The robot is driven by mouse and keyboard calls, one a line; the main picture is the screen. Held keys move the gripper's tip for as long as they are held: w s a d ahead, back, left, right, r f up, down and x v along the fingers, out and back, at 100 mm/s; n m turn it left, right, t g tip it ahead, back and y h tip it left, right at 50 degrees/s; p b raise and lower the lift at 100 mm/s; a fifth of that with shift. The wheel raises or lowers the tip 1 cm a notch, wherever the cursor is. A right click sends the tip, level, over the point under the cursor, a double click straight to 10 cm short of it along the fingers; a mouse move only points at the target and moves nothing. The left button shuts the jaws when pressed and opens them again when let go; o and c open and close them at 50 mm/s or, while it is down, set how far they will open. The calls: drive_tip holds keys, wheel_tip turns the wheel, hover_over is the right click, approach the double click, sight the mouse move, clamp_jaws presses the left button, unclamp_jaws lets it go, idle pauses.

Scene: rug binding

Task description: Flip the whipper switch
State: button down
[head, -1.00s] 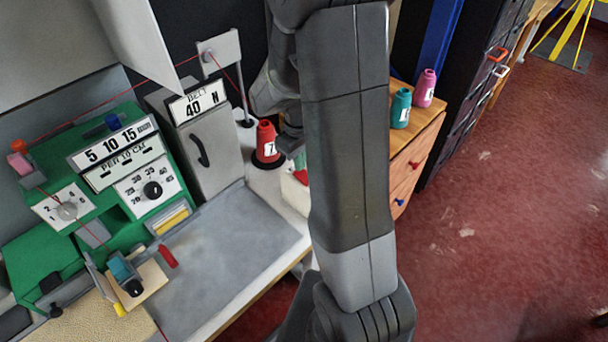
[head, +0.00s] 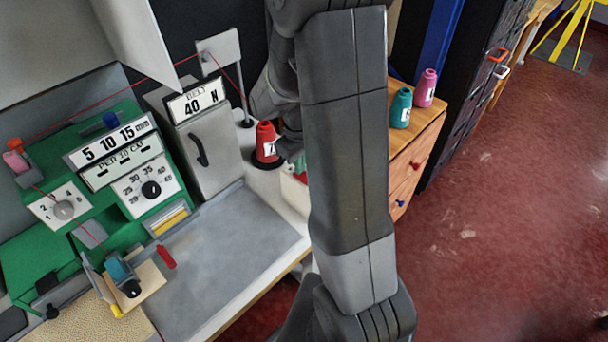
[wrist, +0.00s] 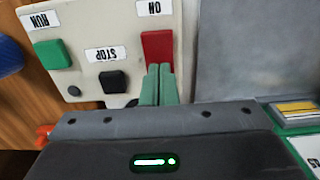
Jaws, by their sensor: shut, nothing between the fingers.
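A pale control panel (wrist: 110,25) fills the upper left of the wrist view, its labels upside down. It carries a red rocker switch (wrist: 157,48) by the ON label, a green RUN button (wrist: 53,54) and a black STOP button (wrist: 115,82). No label reading whipper shows. My gripper (wrist: 157,85) has its green fingers shut together and empty, with the tips at the lower edge of the red switch; I cannot tell whether they touch it. In the head view my arm hides most of the panel, leaving a bit of red (head: 301,178) visible.
A green machine (head: 125,230) with dials stands left, beside a grey box marked 40 N (head: 205,150). A red cone (head: 266,140) stands near my wrist. Teal (head: 401,108) and pink (head: 426,88) cones stand on a wooden drawer unit (head: 415,150). The grey plate (head: 225,260) is mostly clear.

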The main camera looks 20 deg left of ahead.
wheel_tip(320, 180, up, 7)
drive_tip(key=p, duration=0.5)
idle(0.3)
drive_tip(key=shift+f, duration=0.1)
wheel_tip(320, 180, down, 7)
drive_tip(key=b, duration=0.5)
idle(0.4)
drive_tip(key=shift+r, duration=0.25)
